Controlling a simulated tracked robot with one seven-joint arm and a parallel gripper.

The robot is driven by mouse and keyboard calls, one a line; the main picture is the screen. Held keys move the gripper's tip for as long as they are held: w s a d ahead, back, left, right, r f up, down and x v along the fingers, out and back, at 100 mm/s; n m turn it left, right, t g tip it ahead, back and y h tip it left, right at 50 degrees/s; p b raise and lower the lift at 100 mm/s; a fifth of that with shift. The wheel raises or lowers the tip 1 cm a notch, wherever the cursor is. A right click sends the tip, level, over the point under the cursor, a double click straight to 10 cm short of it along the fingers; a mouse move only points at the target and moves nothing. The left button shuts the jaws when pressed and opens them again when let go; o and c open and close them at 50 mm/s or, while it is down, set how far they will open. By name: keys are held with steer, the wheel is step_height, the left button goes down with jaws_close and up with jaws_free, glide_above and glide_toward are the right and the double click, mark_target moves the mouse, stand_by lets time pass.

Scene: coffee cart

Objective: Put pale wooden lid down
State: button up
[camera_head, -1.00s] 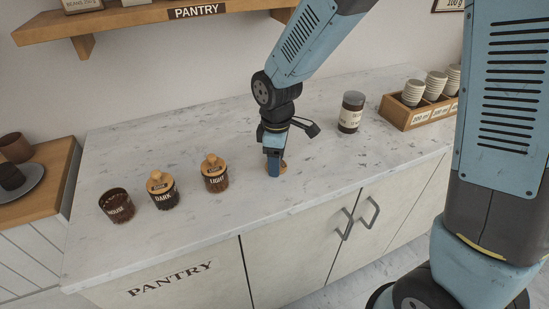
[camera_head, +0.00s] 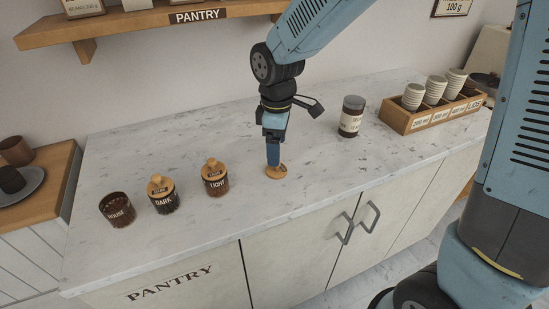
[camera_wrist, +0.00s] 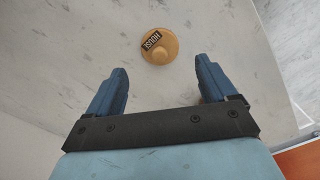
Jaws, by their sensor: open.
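The pale wooden lid (camera_head: 276,171) lies flat on the marble counter, to the right of the jars. In the wrist view the lid (camera_wrist: 160,46) shows a dark label reading HOUSE and a round knob. My gripper (camera_head: 273,160) is just above the lid in the head view. In the wrist view my gripper (camera_wrist: 162,82) is open, its blue fingers apart with nothing between them; the lid is beyond the fingertips. The HOUSE jar (camera_head: 117,211) stands open at the left, with dark contents.
The lidded DARK jar (camera_head: 164,197) and LIGHT jar (camera_head: 215,181) stand between the HOUSE jar and the lid. A dark-capped jar (camera_head: 351,117) and a wooden cup box (camera_head: 425,118) stand to the right. The counter (camera_head: 240,219) is clear around the lid.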

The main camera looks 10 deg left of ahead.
step_height(320, 180, up, 6)
steer(key=shift+f, duration=0.1)
steer(key=s+d+r+m+t, duration=0.2)
steer(key=d+r+m, duration=0.4)
steer(key=d, duration=0.6)
steer(key=s+d+r+m+t, duration=0.25)
steer(key=d+r+m, duration=0.3)
steer(key=d, duration=0.65)
steer(key=s+d+m+t, duration=0.1)
steer(key=s+d+m, duration=0.5)
steer(key=shift+s+d+r, duration=0.15)
steer(key=shift+d+r, duration=0.05)
steer(key=shift+r, duration=0.15)
